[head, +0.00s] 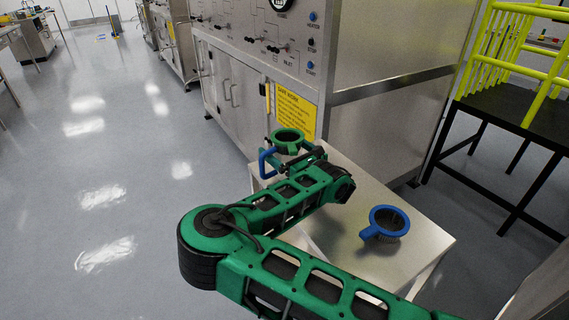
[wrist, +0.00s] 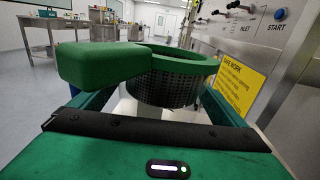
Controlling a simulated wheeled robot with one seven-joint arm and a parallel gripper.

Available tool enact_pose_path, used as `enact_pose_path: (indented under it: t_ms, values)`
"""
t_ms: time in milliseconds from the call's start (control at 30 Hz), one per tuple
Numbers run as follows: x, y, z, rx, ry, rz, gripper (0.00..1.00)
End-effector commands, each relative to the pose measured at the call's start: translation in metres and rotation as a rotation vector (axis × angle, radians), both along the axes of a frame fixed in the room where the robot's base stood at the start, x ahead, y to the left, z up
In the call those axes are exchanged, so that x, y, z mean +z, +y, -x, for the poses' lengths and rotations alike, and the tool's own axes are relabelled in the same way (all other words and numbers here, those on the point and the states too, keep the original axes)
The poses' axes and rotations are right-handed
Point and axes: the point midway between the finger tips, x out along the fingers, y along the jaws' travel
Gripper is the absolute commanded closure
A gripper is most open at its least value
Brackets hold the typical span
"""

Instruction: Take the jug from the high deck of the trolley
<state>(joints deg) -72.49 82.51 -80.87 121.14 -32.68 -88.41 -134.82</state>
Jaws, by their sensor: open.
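A green-rimmed mesh basket (head: 288,137) with a green handle shows at the far end of the trolley (head: 415,262); its rim and dark mesh fill the middle of the wrist view (wrist: 165,85). An angular blue handle-like part (head: 265,163) shows just left of and below it. I cannot tell whether this belongs to a jug; no whole jug body is clear, and my arm hides much there. My gripper (wrist: 158,112) is open, its fingers on either side of the view below the basket. I cannot tell whether they touch anything.
A blue-rimmed mesh basket (head: 387,222) stands on the trolley's top, right of my arm. A steel cabinet (head: 235,95) with a yellow sign (head: 295,112) stands behind. A black platform with yellow railings (head: 510,60) is at right.

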Motion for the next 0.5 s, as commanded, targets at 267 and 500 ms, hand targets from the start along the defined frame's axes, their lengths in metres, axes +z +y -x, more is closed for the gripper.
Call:
enact_pose_path:
  t_ms: [267, 500]
  values:
    - [-0.0002, -0.0004, 0.0002, -0.001, 0.0, 0.0, 0.38]
    - [0.0002, -0.0006, 0.0002, -0.001, 0.0, 0.0, 0.53]
